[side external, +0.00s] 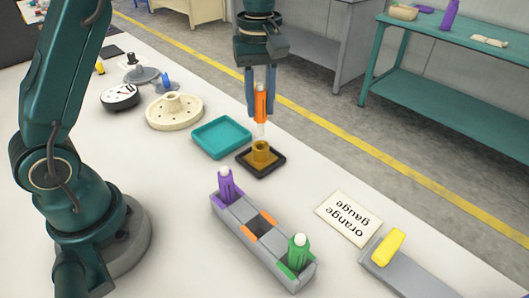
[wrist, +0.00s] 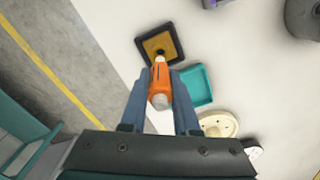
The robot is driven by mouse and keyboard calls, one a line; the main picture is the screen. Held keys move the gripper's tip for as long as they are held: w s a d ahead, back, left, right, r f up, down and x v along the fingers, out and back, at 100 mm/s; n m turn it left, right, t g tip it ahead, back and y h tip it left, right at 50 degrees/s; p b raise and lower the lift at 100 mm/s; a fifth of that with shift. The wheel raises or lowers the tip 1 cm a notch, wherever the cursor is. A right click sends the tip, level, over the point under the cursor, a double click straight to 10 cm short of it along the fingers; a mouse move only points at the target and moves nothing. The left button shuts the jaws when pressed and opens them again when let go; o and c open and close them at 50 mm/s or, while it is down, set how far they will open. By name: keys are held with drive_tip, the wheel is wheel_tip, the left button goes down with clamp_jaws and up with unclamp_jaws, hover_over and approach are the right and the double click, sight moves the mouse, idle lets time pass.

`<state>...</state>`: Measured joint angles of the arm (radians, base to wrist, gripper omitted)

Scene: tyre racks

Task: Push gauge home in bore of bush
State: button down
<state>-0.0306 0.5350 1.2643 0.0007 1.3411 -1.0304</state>
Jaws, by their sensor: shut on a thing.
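My gripper (side external: 261,108) is shut on the orange gauge (side external: 261,102), which hangs upright with its pale pin pointing down. The brass-coloured bush (side external: 261,155) stands on a dark square plate (side external: 278,165) directly below. In the side view the pin's end is just above the bush's mouth; a small gap seems to show. In the wrist view the gauge (wrist: 160,88) lies between my fingers. Its pin points towards the dark bore of the bush (wrist: 152,44) and partly overlaps it, so exact alignment is hard to tell.
A teal tray (side external: 221,137) sits beside the plate. A grey rack (side external: 263,243) holds a purple gauge (side external: 226,184) and a green gauge (side external: 298,252), with an empty orange-marked slot between. A card (side external: 348,219) reads "orange gauge". A cream flanged disc (side external: 174,112) lies farther back.

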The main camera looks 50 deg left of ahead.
sight(260, 135)
drive_tip(key=shift+f, duration=1)
drive_tip(key=shift+f, duration=1.05)
drive_tip(key=shift+f, duration=0.35)
drive_tip(key=shift+f, duration=0.35)
drive_tip(key=shift+f, duration=0.2)
drive_tip(key=c, duration=0.6)
unclamp_jaws()
drive_tip(key=shift+o, duration=0.4)
drive_tip(key=o, duration=0.5)
